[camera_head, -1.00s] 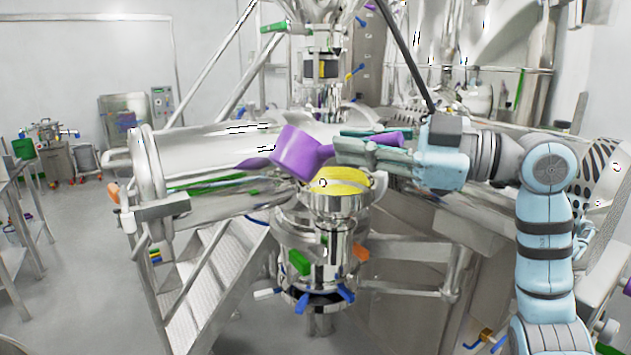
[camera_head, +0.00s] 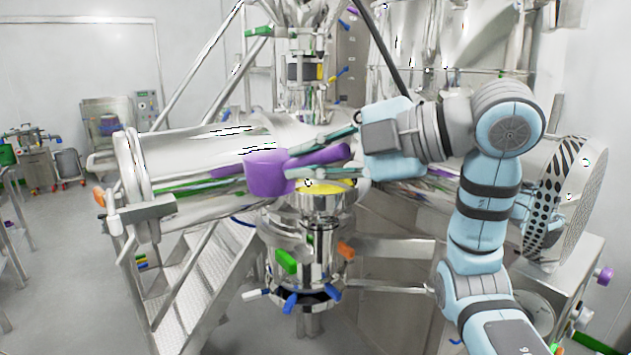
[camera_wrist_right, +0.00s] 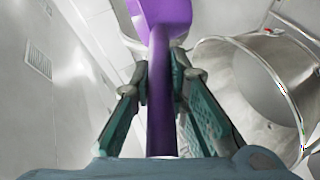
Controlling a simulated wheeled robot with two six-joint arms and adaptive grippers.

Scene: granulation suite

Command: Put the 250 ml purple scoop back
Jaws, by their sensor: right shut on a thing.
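The purple scoop (camera_head: 266,174) is held by its handle in my right gripper (camera_head: 322,152). In the head view its cup is at the left end, roughly upright, above and slightly left of the metal vessel with the yellow contents (camera_head: 322,196). In the right wrist view the scoop's handle (camera_wrist_right: 161,95) runs between the two teal fingers (camera_wrist_right: 160,88), which are shut on it. The cup's inside is hidden in the head view. My left gripper is not in view.
A large horizontal steel cylinder (camera_head: 190,160) lies behind the scoop. Steel stairs (camera_head: 190,275) stand at lower left. A perforated round drum (camera_head: 575,195) is at the right. Open floor (camera_head: 75,290) shows at the left.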

